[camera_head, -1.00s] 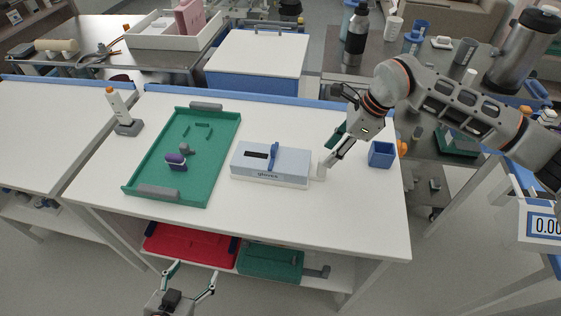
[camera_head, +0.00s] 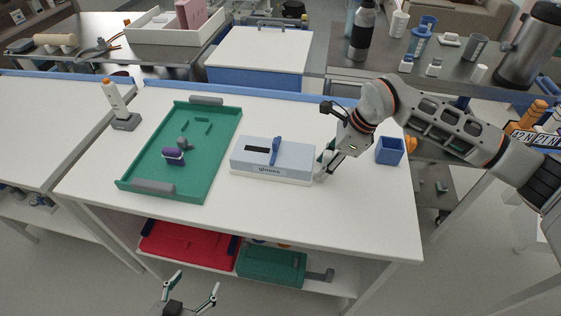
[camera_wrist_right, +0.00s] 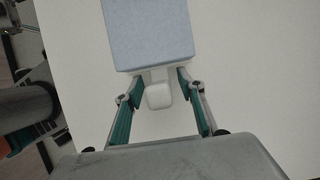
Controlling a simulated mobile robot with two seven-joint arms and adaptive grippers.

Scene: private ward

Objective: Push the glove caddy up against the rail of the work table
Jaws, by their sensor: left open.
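The glove caddy (camera_head: 250,168), a pale blue box on a white base marked "gloves", lies on the white work table (camera_head: 270,210). A blue upright piece stands on its top. The table's blue rail (camera_head: 240,93) runs along the back edge, with bare tabletop between it and the caddy. My right gripper (camera_head: 322,170) is at the caddy's right end. In the right wrist view its fingers (camera_wrist_right: 160,82) stand apart on either side of the caddy's white end knob (camera_wrist_right: 158,96), with gaps visible. My left gripper (camera_head: 198,280) is open and empty, low in front of the table.
A green tray (camera_head: 205,165) with small items lies left of the caddy. A blue open box (camera_head: 389,151) stands to its right, near my right arm. A white dispenser with an orange tip (camera_head: 116,100) stands at the back left.

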